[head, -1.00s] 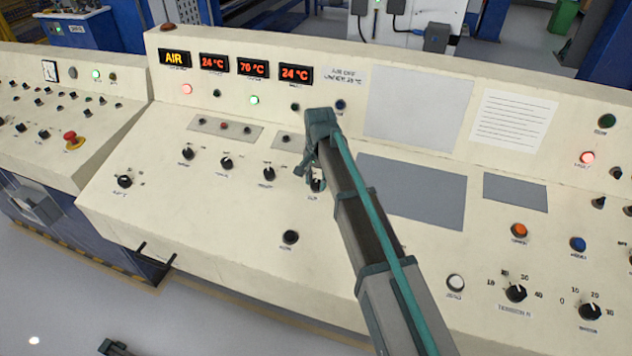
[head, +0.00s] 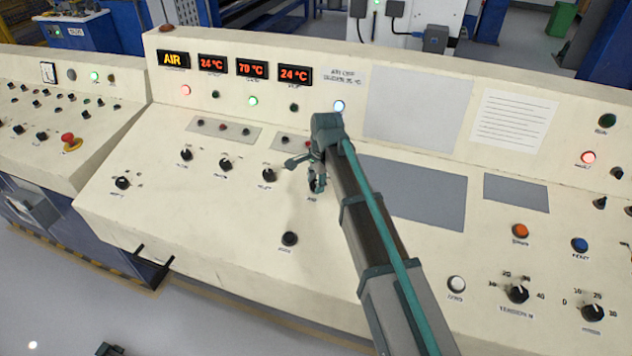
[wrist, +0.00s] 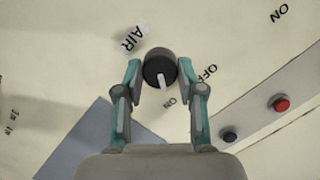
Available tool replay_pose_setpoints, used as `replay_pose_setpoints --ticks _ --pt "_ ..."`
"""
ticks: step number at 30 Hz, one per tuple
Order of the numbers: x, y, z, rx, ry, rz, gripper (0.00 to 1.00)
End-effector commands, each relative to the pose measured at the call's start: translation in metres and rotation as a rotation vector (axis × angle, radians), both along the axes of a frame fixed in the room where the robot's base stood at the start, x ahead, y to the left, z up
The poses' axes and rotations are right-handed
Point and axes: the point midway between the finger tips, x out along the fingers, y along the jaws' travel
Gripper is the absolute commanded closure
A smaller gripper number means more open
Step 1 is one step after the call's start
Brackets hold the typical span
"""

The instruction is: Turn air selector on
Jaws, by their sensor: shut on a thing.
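The air selector is a round black knob (wrist: 159,62) with a white pointer, seen in the wrist view. Its pointer is directed at the nearby ON label (wrist: 171,101). The AIR label (wrist: 131,36) is to its upper left, and the OFF label (wrist: 207,73) is to its right. My gripper (wrist: 160,72) has one teal finger on each side of the knob and is shut on it. In the head view my gripper (head: 316,182) is down at the sloping panel and mostly hides the knob. A lamp (head: 339,106) above it glows bluish white.
The cream console (head: 210,215) holds other black knobs (head: 269,175) to the left and a lower knob (head: 289,239). A small grey plate with a red button (wrist: 281,104) and a black button (wrist: 229,137) lies close to my right finger in the wrist view.

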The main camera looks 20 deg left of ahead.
Motion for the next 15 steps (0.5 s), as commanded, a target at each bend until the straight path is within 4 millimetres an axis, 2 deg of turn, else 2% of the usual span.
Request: replay_pose_setpoints --ticks 9,10,14,15 --pt "0.0017 -0.0001 0.0010 0.002 -0.004 -0.004 0.96" --pt "0.0017 -0.0001 0.0010 0.002 -0.004 -0.004 0.60" --pt "0.0013 0.0000 0.0009 0.001 -0.003 -0.004 0.38" --pt "0.0012 0.0000 0.0007 0.001 -0.002 -0.003 0.36"
